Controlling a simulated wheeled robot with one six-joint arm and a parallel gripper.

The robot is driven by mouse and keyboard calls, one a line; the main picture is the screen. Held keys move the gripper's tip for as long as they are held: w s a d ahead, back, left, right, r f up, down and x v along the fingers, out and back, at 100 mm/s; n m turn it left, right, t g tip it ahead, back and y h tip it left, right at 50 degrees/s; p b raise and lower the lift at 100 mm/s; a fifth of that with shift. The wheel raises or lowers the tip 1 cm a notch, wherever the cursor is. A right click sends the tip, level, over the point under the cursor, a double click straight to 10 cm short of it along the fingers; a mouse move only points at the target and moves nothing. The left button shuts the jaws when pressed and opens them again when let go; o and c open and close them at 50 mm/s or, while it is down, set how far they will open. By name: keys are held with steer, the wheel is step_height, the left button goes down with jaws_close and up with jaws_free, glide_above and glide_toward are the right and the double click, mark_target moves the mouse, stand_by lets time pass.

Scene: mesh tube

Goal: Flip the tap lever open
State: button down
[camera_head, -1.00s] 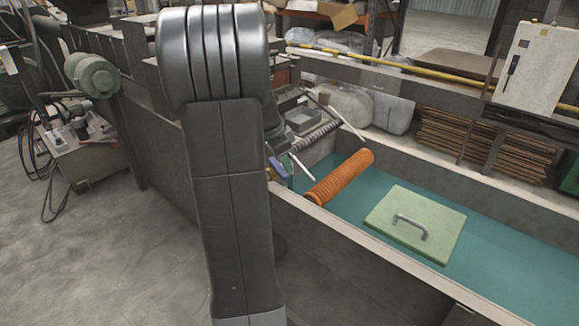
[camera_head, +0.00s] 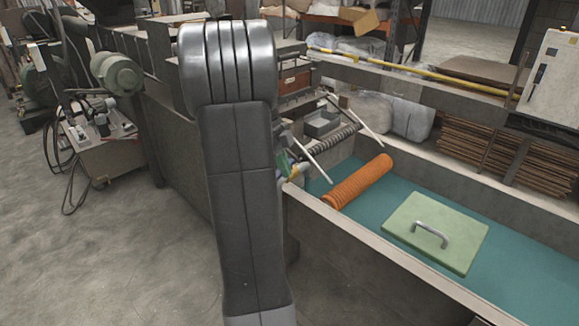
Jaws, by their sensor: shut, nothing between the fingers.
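A small green, blue and yellowish fitting (camera_head: 286,168) shows just right of my arm, at the near left corner of the trough. It may be the tap, but it is partly hidden and too small to tell. I cannot make out a lever or its position. My dark arm (camera_head: 240,180) stands upright in the middle of the view and covers what lies behind it. My gripper's fingers do not show; they may be behind the arm. I cannot tell how far they are from the fitting.
An orange ribbed tube (camera_head: 358,181) and a green lid with a metal handle (camera_head: 462,227) lie in the teal-floored trough (camera_head: 375,210). Two pale rods (camera_head: 312,158) stick out beside the fitting. A grey machine box (camera_head: 103,145) stands left. Bare concrete floor lies at front left.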

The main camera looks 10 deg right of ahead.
steer(key=shift+w+a, duration=0.15)
steer(key=shift+a, duration=0.2)
stand_by(0.3)
step_height(320, 180, up, 10)
steer(key=shift+s+d+f, duration=0.25)
stand_by(0.7)
steer(key=shift+f, duration=0.15)
steer(key=w+d+f+n+t+p, duration=0.2)
steer(key=d+f+n+t+p, duration=0.2)
steer(key=d+f+n, duration=0.3)
step_height(320, 180, down, 2)
steer(key=n, duration=0.5)
steer(key=shift+d+n+p, duration=0.15)
steer(key=shift+n+p, duration=0.2)
steer(key=shift+n, duration=0.05)
